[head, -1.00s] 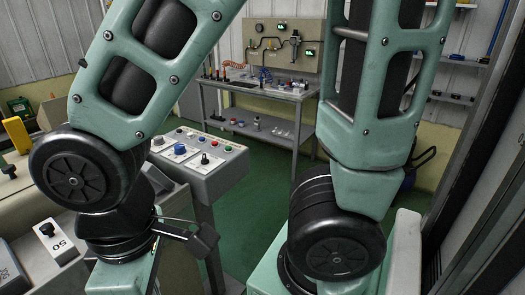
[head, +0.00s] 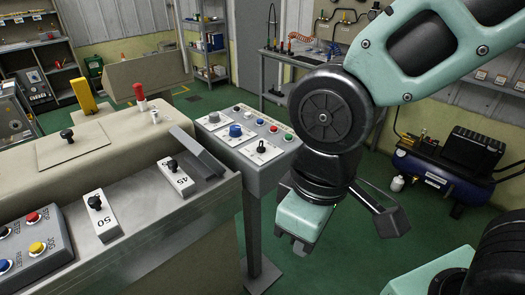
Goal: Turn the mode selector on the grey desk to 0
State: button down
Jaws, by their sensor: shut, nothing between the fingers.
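The grey desk (head: 268,172) is a sloped control box on a post, left of centre in the head view. Its top carries a blue knob (head: 236,131) and a black selector knob (head: 262,146), each on a white plate. The plate markings are too small to read, so I cannot tell which knob is the mode selector or where either points. My gripper (head: 300,248) hangs to the right of the desk and below its top, apart from both knobs. Its fingers point down, are small and look shut and empty.
A beige console (head: 75,152) with a metal front ledge stands at the left, with black knobs on white blocks marked 50 and 45 (head: 173,176). A button box (head: 30,245) sits at its front left. Green floor is open right of the desk; a blue compressor (head: 440,172) stands behind.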

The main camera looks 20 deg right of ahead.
aim_at(261, 149)
jog(key=i+j+u, duration=0.65)
jog(key=i+j, duration=0.15)
